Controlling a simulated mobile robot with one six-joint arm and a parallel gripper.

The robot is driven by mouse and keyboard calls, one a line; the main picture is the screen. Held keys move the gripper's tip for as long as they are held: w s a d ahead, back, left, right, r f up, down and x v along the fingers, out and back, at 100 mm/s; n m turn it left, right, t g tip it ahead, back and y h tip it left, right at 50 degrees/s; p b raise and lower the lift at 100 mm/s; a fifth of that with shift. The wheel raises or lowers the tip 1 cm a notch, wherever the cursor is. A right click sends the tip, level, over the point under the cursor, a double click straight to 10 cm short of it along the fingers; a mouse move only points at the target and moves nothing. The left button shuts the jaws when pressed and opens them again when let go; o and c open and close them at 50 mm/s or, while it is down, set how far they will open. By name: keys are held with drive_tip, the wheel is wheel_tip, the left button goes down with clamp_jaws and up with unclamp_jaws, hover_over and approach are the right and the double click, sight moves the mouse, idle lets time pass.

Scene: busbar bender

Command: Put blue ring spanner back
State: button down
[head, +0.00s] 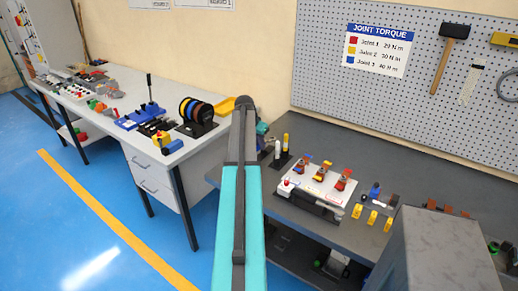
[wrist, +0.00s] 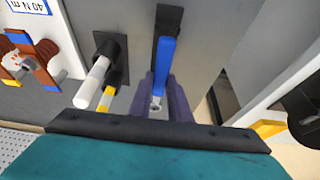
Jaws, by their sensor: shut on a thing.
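The blue ring spanner (wrist: 164,66) shows in the wrist view between the two dark purple fingers of my gripper (wrist: 166,88), which is shut on it. A grey ring-like end shows near the fingers, and the blue part points away from me toward a black block (wrist: 169,22). I cannot tell whether the blue end is inside that block or only in front of it. A white-handled tool (wrist: 96,78) and a yellow-handled tool (wrist: 106,98) stand beside it to the left, with black bases. In the head view my arm hides the spanner and most of my gripper.
The white-handled and yellow-handled tools stand on the grey bench (head: 335,140), close right of my arm. A white joint board (head: 318,190) lies further right. A black stand with coloured spools (head: 196,118) is on the left table. A pegboard (head: 420,90) rises behind.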

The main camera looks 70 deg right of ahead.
drive_tip(key=shift+f+p, duration=0.3)
drive_tip(key=shift+f, duration=1.3)
drive_tip(key=c, duration=1.7)
unclamp_jaws()
drive_tip(key=shift+o, duration=0.2)
drive_tip(key=shift+r, duration=0.1)
drive_tip(key=shift+r, duration=0.35)
drive_tip(key=shift+b+v, duration=1.35)
drive_tip(key=shift+v, duration=4.55)
